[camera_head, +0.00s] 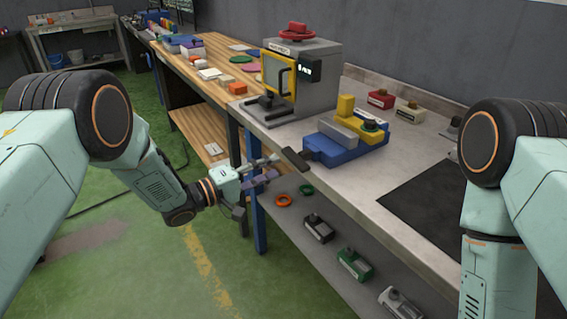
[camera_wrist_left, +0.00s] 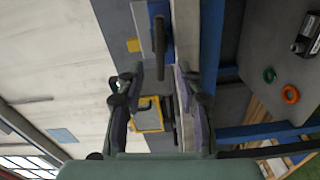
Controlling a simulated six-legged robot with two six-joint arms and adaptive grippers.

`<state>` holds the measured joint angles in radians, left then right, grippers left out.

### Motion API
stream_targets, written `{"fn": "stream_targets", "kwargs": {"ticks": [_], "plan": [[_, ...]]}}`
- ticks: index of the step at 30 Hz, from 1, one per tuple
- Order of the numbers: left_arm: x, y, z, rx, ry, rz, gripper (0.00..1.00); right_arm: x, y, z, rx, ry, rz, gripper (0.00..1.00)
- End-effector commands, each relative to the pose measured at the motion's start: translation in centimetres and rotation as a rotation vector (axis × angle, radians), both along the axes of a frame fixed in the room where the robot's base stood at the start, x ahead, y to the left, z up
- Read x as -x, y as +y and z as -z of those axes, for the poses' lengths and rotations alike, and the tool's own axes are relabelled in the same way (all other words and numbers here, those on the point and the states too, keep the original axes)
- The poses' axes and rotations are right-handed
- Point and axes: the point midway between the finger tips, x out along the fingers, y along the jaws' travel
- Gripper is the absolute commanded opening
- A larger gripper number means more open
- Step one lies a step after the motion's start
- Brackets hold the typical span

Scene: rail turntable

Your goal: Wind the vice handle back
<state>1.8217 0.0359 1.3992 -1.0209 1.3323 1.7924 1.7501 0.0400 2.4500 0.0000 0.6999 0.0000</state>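The vice (camera_head: 340,148) is blue with a grey block and a yellow jaw, and stands on the grey bench near its front edge. Its handle looks like a dark bar (camera_head: 296,159) sticking out past the bench edge. In the left wrist view the dark handle (camera_wrist_left: 159,36) lies over the blue vice part (camera_wrist_left: 150,22), roughly in line with the gap between my fingers. My left gripper (camera_head: 272,168) is open and empty, just left of the handle in the head view; contact cannot be told. It also shows in the left wrist view (camera_wrist_left: 160,76). My right gripper is out of view.
A grey machine (camera_head: 312,85) with a yellow-framed door and a red handwheel stands behind the vice. A dark mat (camera_head: 430,205) lies on the bench to the right. The lower shelf (camera_head: 330,262) holds rings and small blocks. Green floor (camera_head: 130,270) is open at left.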

Motion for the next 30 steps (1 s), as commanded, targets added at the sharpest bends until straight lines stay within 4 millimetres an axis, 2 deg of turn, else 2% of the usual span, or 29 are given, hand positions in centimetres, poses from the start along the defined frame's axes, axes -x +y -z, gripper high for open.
{"fn": "stream_targets", "kwargs": {"ticks": [3, 9, 24, 28, 30], "plan": [[1.3, 2.0, -0.1, 0.002, 0.001, -0.004, 0.36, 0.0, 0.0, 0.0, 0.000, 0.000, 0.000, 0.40], [2.8, 4.0, -0.1, 0.000, -0.002, -0.002, 0.36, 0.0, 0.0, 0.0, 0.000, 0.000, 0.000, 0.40], [3.4, 4.6, 0.0, -0.009, -0.013, 0.001, 0.36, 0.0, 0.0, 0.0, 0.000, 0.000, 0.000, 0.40], [3.0, 4.8, 0.5, -0.105, -0.104, -0.016, 0.36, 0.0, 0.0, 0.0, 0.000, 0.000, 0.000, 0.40], [2.7, 5.5, 1.6, -0.202, -0.160, -0.064, 0.36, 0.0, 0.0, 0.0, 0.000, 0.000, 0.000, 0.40]]}}
